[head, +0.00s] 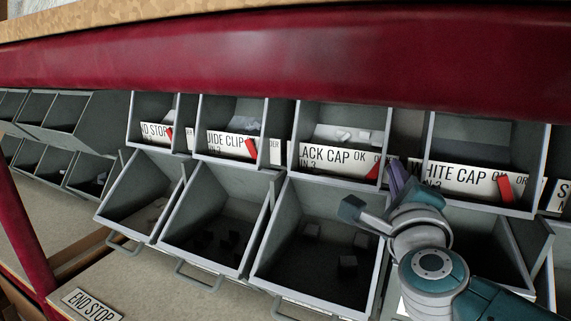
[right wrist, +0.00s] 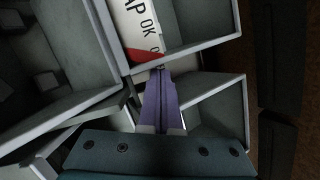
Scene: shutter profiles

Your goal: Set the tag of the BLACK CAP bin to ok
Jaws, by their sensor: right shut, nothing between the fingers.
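The BLACK CAP bin (head: 338,115) is in the upper row in the head view, with a few pale pieces inside. Its white label (head: 325,157) reads "LACK CAP OK", and the rest is partly hidden. The red tag (head: 374,171) sits tilted on the label just below and right of "OK". In the right wrist view the tag (right wrist: 147,56) is a red wedge just past my fingertips, below "OK". My right gripper (head: 396,172) is shut and empty, its purple fingers (right wrist: 160,72) at the tag's right side; I cannot tell if they touch it. My left gripper is out of view.
The WHITE CAP bin (head: 470,140) with its own red tag (head: 505,188) is to the right; the GUIDE CLIP bin (head: 232,112) is to the left. Larger open bins (head: 318,240) jut out below. A dark red beam (head: 280,50) crosses above.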

